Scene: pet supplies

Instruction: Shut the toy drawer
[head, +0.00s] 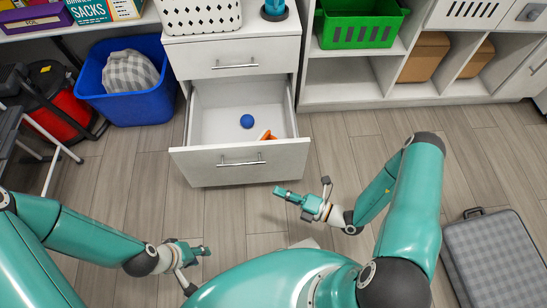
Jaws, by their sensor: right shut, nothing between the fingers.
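The toy drawer (240,163) is the lower drawer of a white cabinet, pulled well out, with a bar handle on its front. A blue ball (247,121) and an orange and white toy (267,135) lie inside it. The closed upper drawer (230,60) is above. My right gripper (282,192) is shut and empty, in front of the drawer's right front corner and apart from it in the picture. My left gripper (204,250) is low in front of the drawer, well apart from it; its fingers are too small and edge-on to tell whether they are open.
A blue bin (128,108) with a grey checked item stands left of the cabinet. A red and black container (57,100) and a folding step frame are farther left. Shelves with a green basket (357,30) are at right. Floor before the drawer is clear.

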